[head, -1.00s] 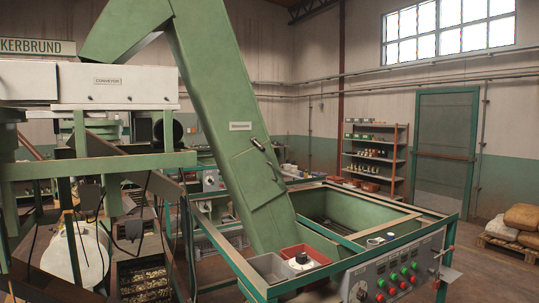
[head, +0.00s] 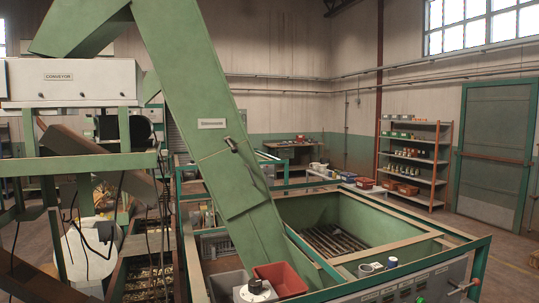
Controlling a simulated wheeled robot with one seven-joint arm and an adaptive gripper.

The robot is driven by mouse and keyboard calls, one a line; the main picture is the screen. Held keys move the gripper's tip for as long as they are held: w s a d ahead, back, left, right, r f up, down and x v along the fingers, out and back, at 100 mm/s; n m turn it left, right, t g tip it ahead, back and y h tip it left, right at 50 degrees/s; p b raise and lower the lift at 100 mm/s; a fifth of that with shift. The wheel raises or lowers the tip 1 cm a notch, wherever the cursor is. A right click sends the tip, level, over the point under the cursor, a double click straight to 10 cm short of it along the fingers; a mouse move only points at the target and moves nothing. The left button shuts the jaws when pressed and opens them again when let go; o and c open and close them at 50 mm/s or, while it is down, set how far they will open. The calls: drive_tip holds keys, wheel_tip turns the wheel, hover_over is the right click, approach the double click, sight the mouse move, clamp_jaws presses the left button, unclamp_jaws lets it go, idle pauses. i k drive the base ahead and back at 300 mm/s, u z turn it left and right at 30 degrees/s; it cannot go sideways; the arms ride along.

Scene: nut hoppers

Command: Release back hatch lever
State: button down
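The green inclined elevator chute (head: 215,110) runs down from the upper left into a green hopper (head: 370,225). A hatch panel (head: 235,180) is set in its face, with a small dark lever-like handle (head: 231,145) near its upper right edge. I cannot tell whether this is the back hatch lever; the handle lies close against the panel. No other hatch lever is clear. My gripper is not in the head view.
A red bin (head: 281,279) and a white round-topped container (head: 255,291) stand at the hopper's near left corner. Cups (head: 378,265) sit on its near ledge. A grate (head: 333,241) lies inside. Shelves (head: 413,165) and a green door (head: 496,155) are behind. Conveyor framing (head: 80,165) crowds the left.

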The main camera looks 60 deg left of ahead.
sight(234, 149)
drive_tip(key=i, duration=1)
drive_tip(key=u, duration=2.3)
drive_tip(key=i, duration=0.3)
drive_tip(key=u, duration=0.5)
